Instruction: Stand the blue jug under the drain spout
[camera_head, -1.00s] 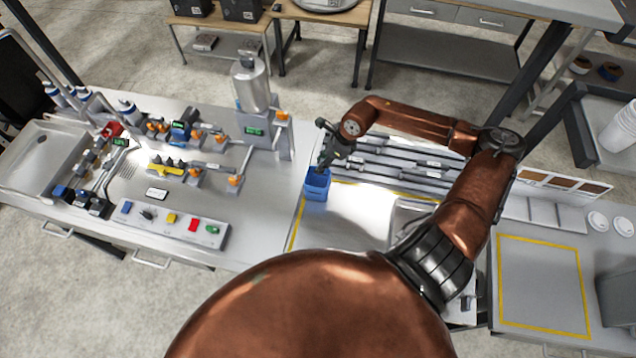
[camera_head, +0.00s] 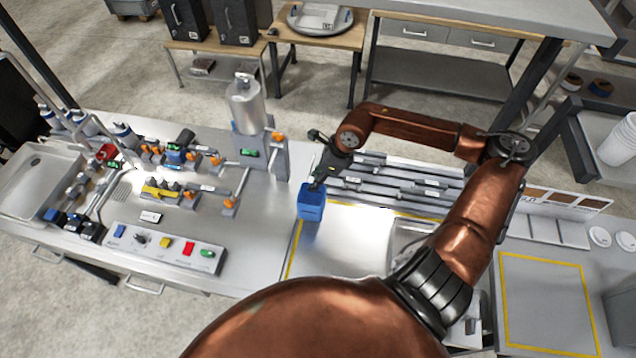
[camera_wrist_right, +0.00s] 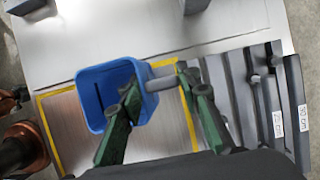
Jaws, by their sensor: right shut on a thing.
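The blue jug (camera_head: 311,203) is an open-topped, square-mouthed container near the seam between the two bench sections. My right gripper (camera_head: 318,180) is shut on its grey handle bar; in the right wrist view the fingers (camera_wrist_right: 158,92) cross that bar beside the blue jug (camera_wrist_right: 92,88). The jug looks about upright; I cannot tell whether it clears the bench. A metal tank (camera_head: 246,108) on a grey stand with a green display and orange taps is behind and left of the jug. I cannot tell which outlet is the drain spout. My left gripper is out of view.
Pipes with orange valves (camera_head: 229,203) and a button panel (camera_head: 165,245) fill the left bench, with a sink (camera_head: 38,180) at its far end. Grey rails (camera_head: 400,178) lie behind a yellow-outlined area (camera_head: 345,240). Bare bench lies between the valves and the jug.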

